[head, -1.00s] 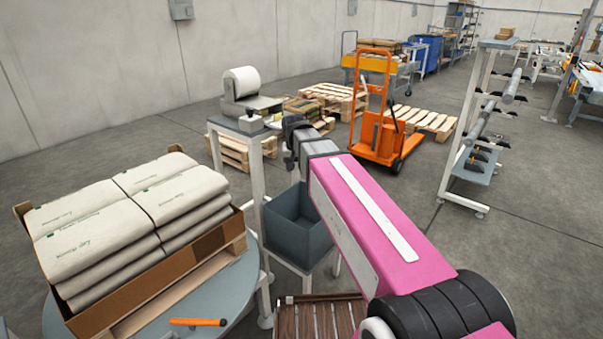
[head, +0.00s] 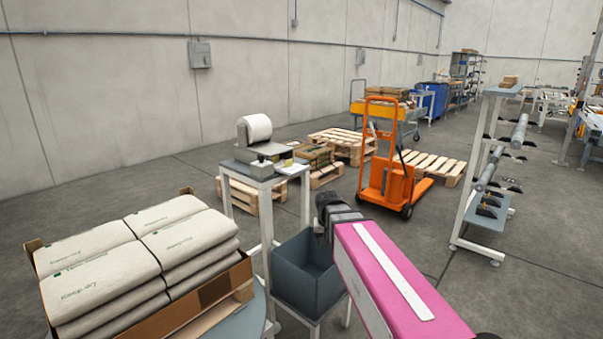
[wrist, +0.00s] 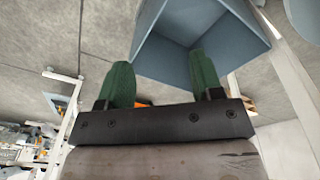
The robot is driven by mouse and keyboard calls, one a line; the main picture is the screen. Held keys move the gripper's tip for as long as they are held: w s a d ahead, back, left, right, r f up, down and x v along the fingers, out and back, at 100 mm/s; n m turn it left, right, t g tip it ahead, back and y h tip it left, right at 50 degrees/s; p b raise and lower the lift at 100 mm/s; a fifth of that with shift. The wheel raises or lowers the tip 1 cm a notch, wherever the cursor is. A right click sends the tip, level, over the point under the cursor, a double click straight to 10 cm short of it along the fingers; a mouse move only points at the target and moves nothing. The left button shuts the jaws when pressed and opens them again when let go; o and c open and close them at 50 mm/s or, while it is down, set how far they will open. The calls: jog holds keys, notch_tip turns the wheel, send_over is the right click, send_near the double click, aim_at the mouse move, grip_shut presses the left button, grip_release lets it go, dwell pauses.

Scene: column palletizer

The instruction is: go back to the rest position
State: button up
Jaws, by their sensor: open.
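My gripper shows in the wrist view (wrist: 154,82) with its two green fingers spread apart and nothing between them. A blue-grey open bin (wrist: 168,55) lies beyond the fingertips in that view. In the head view my pink arm reaches from the lower right toward the same bin (head: 297,285), and its dark wrist is just right of the bin's upper edge. The fingers themselves are hidden in the head view.
Stacked bags (head: 135,255) fill a cardboard tray (head: 185,318) at lower left. An orange pallet truck (head: 385,180) and a rack (head: 470,180) stand farther right. Grey floor lies open between them.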

jog(key=s+d+f+g, duration=0.1)
jog(key=s+d+f, duration=0.8)
jog(key=s+f, duration=0.1)
jog(key=shift+s+f+y, duration=0.3)
jog(key=shift+s+f, duration=0.1)
jog(key=shift+f, duration=0.2)
